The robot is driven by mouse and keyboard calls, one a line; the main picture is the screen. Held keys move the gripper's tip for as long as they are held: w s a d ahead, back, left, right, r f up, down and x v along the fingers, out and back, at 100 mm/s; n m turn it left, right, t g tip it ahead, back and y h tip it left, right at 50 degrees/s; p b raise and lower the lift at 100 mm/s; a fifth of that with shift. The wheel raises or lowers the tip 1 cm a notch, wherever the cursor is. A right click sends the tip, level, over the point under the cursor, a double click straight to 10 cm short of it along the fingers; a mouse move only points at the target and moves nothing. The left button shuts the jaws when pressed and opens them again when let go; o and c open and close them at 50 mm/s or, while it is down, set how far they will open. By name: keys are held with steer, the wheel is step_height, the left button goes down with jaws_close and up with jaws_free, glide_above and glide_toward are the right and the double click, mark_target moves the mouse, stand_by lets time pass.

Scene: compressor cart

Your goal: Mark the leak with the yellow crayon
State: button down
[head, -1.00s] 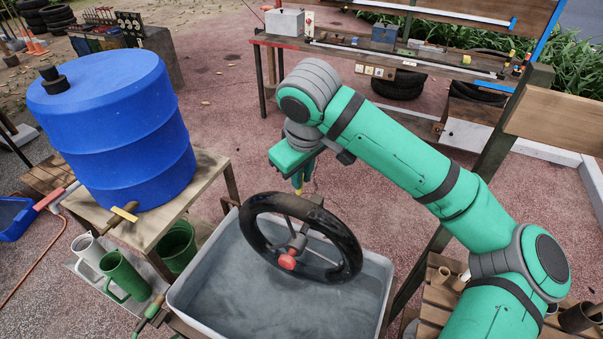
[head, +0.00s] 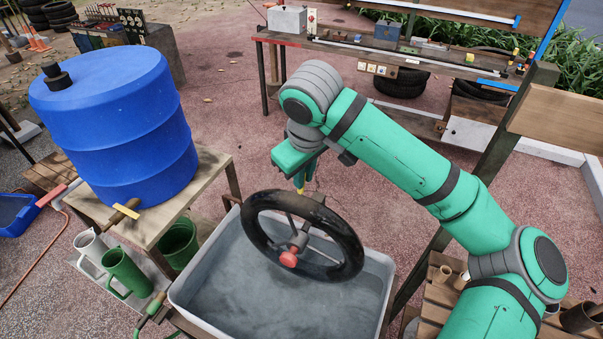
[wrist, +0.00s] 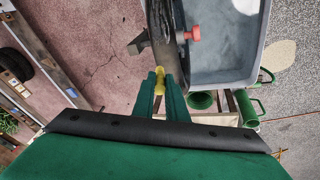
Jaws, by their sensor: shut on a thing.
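My gripper (head: 299,183) is shut on the yellow crayon (wrist: 160,79), which points away from the fingers. The gripper is at the far upper edge of a black ring-shaped tyre or tube (head: 347,245), held tilted on a bracket with a red knob (head: 288,259). In the wrist view the crayon's tip is right by the dark ring's edge (wrist: 157,18); I cannot tell whether it touches. In the head view the crayon (head: 300,191) is partly hidden by the ring. No leak mark or bubbles can be made out.
A grey basin of water (head: 181,302) stands under the ring. A workbench (head: 345,49) with small items is at the back.

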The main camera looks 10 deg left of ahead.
steer(key=shift+s+d, duration=0.1)
steer(key=shift+f, duration=0.6)
stand_by(0.3)
steer(key=shift+s+a, duration=0.2)
steer(key=shift+s, duration=0.3)
steer(key=shift+s+a, duration=0.15)
steer(key=shift+s, duration=0.3)
stand_by(0.6)
steer(key=shift+w+d, duration=0.1)
steer(key=shift+w, duration=0.15)
steer(key=shift+w+d+r, duration=0.1)
steer(key=shift+w+d, duration=0.05)
steer(key=shift+w, duration=0.6)
stand_by(0.5)
steer(key=shift+s+a, duration=0.2)
steer(key=shift+s, duration=0.8)
stand_by(0.5)
step_height(320, 180, up, 7)
stand_by(1.0)
